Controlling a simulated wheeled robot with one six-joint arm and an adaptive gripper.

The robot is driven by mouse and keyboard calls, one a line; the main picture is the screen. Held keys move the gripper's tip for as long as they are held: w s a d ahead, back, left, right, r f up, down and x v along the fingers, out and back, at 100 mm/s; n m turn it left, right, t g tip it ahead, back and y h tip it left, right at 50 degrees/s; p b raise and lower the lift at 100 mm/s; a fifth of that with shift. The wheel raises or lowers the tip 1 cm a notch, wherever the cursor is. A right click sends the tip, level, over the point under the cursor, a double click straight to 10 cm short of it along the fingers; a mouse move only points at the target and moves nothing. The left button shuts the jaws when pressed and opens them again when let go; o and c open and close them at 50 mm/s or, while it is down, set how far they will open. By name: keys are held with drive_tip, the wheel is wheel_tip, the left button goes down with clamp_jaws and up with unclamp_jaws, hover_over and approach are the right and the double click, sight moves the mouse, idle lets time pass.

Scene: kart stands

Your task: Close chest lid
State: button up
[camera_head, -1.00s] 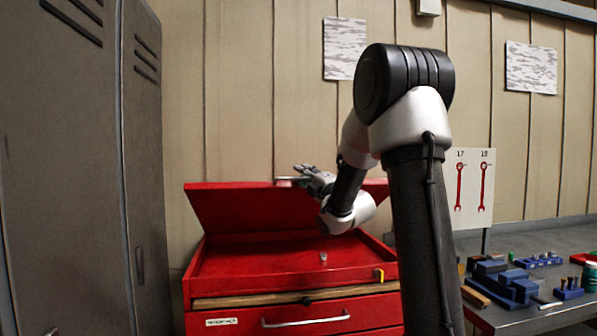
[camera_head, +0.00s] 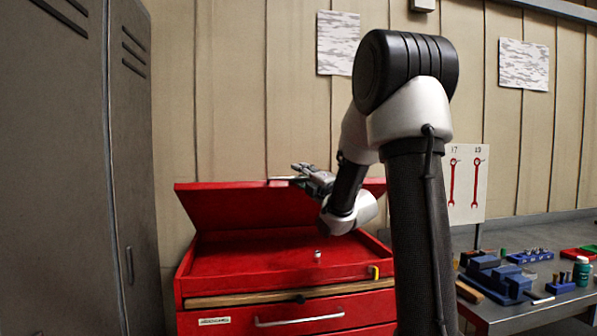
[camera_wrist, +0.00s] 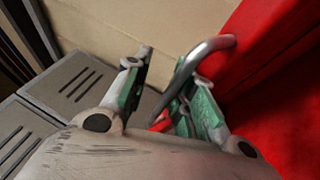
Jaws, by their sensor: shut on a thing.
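The red chest (camera_head: 186,284) stands in the middle of the head view. Its red lid (camera_head: 240,208) is open and tilts up at the back. A metal handle (camera_wrist: 207,50) shows at the lid in the wrist view. My gripper (camera_head: 303,172) is at the lid's top edge. In the wrist view its green-padded fingers (camera_wrist: 165,105) are on either side of the handle, which lies closer to the right finger. It is shut on the handle; the exact contact is partly hidden. A small metal piece (camera_head: 317,256) lies in the chest's open top.
Grey lockers (camera_head: 75,180) stand close at the left. A workbench (camera_head: 515,318) at the right holds a blue vise (camera_head: 497,281), blue racks and a green bottle (camera_head: 582,270). A yellow piece (camera_head: 375,272) is at the chest's front rim. My arm hides part of the right side.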

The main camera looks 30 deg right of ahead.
drive_tip(key=shift+s+d+f, duration=0.2)
drive_tip(key=shift+s+f, duration=0.35)
drive_tip(key=shift+s, duration=0.25)
drive_tip(key=shift+s+d+f, duration=0.15)
drive_tip(key=shift+s+f, duration=0.35)
drive_tip(key=shift+s, duration=0.25)
drive_tip(key=shift+s+d+f, duration=0.2)
drive_tip(key=shift+s+f, duration=0.35)
drive_tip(key=shift+s, duration=0.25)
drive_tip(key=shift+c, duration=0.5)
